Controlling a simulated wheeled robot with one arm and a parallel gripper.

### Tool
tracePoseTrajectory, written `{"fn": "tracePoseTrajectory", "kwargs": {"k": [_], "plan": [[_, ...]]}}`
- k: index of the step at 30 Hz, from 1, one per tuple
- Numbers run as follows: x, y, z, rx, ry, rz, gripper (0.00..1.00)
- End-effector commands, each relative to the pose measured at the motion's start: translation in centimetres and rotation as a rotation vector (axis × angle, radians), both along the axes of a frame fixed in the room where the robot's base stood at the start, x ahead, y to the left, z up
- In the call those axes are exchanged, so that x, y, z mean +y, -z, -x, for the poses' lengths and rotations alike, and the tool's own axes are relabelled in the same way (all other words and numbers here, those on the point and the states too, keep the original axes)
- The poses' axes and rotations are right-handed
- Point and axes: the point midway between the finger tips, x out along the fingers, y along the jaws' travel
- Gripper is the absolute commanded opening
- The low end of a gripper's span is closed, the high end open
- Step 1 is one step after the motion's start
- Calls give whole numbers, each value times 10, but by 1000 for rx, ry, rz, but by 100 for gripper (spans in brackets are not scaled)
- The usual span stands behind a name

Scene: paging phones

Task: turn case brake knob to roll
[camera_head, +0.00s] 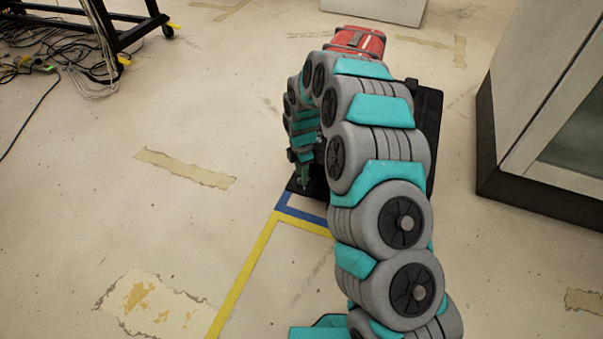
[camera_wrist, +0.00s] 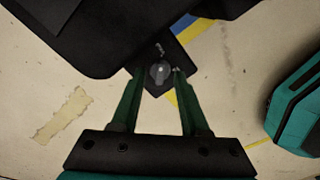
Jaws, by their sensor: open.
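The brake knob (camera_wrist: 159,72) is a small round grey piece in the wrist view. It sits on a dark corner plate (camera_wrist: 165,48) that sticks out from the black case (camera_wrist: 95,35). My gripper (camera_wrist: 157,75) is open, with one green finger on each side of the knob. I cannot tell whether the fingertips touch it. In the head view the black case (camera_head: 428,112) is largely hidden behind my arm, and my gripper (camera_head: 303,178) reaches down at its near left corner. The knob is too small to make out there.
A red case-like object (camera_head: 357,42) shows beyond my arm. Yellow tape (camera_head: 243,272) and blue tape (camera_head: 299,211) mark the floor. A cabinet (camera_head: 540,120) stands at the right. A black wheeled frame (camera_head: 120,35) and tangled cables (camera_head: 60,55) lie upper left.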

Motion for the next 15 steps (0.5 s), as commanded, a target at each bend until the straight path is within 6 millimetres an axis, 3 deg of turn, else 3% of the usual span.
{"fn": "tracePoseTrajectory", "kwargs": {"k": [5,15], "plan": [[0,-14,-1,-4,0,-2,45],[0,-67,-1,-4,0,-2,45]]}}
